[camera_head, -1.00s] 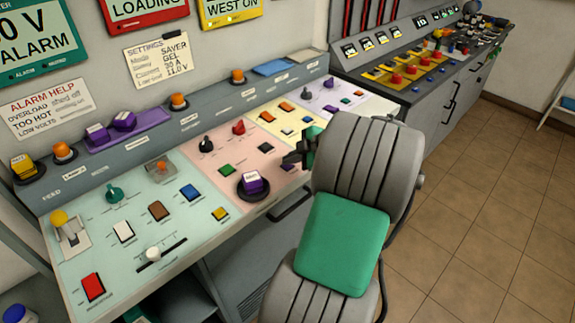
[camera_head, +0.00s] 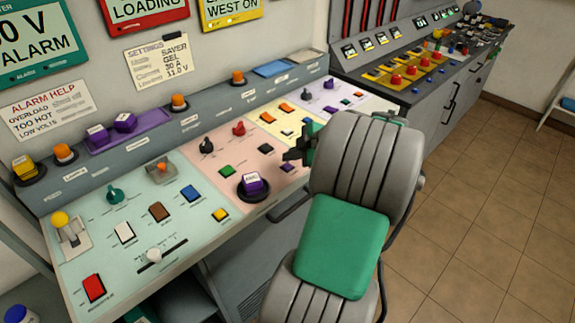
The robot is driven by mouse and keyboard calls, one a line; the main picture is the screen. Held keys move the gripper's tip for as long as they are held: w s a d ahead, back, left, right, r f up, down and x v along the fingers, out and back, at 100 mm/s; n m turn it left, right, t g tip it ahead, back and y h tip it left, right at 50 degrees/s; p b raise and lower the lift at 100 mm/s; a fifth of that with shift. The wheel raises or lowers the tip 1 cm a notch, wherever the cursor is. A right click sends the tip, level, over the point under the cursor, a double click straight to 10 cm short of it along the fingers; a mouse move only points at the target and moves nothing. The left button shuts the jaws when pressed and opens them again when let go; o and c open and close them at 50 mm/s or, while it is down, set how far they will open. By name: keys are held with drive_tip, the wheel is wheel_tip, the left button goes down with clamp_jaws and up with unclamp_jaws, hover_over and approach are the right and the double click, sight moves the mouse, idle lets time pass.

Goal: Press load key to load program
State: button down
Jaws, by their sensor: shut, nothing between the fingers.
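A sloped control console (camera_head: 85,262) carries several coloured keys. A purple key (camera_head: 251,182) on a round black base sits on the pink panel; its white label is too small to read. Two more purple keys, one left (camera_head: 97,133) and one right (camera_head: 125,122), stand on a purple block on the back ledge. I cannot tell which key is the load key. My gripper (camera_head: 291,156) is dark and shut, empty, over the right part of the pink panel. It is right of and beyond the purple key, apart from it. My arm hides part of the console's right side.
A yellow key (camera_head: 24,167) and orange buttons (camera_head: 64,153) line the ledge. A yellow-knobbed lever (camera_head: 61,219), red key (camera_head: 93,288) and slider knob (camera_head: 153,255) stand on the green panel. A second console (camera_head: 425,72) is at the back right. The tiled floor at right is clear.

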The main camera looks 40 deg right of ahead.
sight(290, 167)
drive_tip(key=shift+r+p, duration=1.2)
drive_tip(key=shift+r, duration=1.35)
drive_tip(key=w+a+m+g, duration=0.2)
drive_tip(key=a+m+g, duration=0.15)
drive_tip(key=a, duration=1.45)
drive_tip(key=s+a+f+m+g+h, duration=0.1)
drive_tip(key=s+a+m+g+h, duration=0.1)
drive_tip(key=s+a+m, duration=0.6)
drive_tip(key=s+a, duration=0.3)
drive_tip(key=a, duration=0.2)
drive_tip(key=shift+s+a+f, duration=0.25)
drive_tip(key=shift+s+f, duration=0.1)
drive_tip(key=shift+f, duration=0.05)
drive_tip(key=c, duration=2.1)
unclamp_jaws()
